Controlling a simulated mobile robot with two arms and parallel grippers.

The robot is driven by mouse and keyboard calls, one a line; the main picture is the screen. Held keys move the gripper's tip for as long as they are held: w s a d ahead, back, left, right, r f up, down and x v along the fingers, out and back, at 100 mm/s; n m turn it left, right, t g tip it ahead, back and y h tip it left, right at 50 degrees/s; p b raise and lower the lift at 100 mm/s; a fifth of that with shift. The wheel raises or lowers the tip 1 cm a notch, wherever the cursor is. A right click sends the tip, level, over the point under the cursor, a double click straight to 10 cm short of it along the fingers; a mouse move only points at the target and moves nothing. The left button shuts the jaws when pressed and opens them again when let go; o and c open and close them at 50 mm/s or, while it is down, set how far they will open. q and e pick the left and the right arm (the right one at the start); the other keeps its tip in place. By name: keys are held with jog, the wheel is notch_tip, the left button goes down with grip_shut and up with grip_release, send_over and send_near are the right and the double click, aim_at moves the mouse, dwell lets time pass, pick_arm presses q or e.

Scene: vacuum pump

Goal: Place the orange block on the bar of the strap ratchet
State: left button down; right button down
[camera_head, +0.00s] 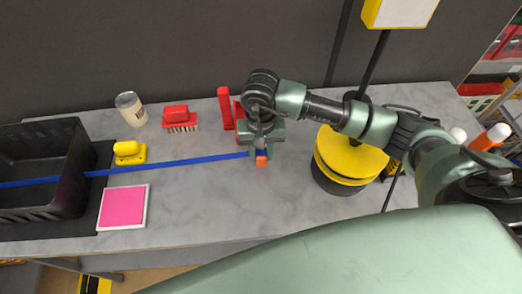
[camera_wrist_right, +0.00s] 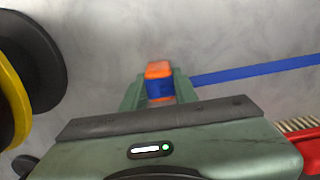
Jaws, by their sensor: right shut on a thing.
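My right gripper (camera_head: 261,158) is low over the grey table, right of its middle, pointing down. Its two green fingers are shut on the orange block (camera_head: 261,161). In the right wrist view the orange block (camera_wrist_right: 158,69) sits between the fingertips (camera_wrist_right: 160,90), with a blue band (camera_wrist_right: 160,90) across its near side. A long blue strap (camera_head: 170,163) runs from the black crate to the gripper; in the wrist view it (camera_wrist_right: 250,73) meets the right finger. No ratchet bar can be made out clearly. My left gripper is not in view.
The black crate (camera_head: 75,165) stands at the left, by a pink pad (camera_head: 123,208). A yellow tool (camera_head: 130,152), jar (camera_head: 130,108), red brush (camera_head: 180,118) and red object (camera_head: 225,108) stand behind the strap. A round yellow-black pump (camera_head: 340,178) is right of the gripper. The front middle is clear.

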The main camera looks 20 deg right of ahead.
jog(key=shift+f, duration=0.1)
jog(key=shift+f, duration=0.1)
jog(key=c, duration=1.1)
grip_release()
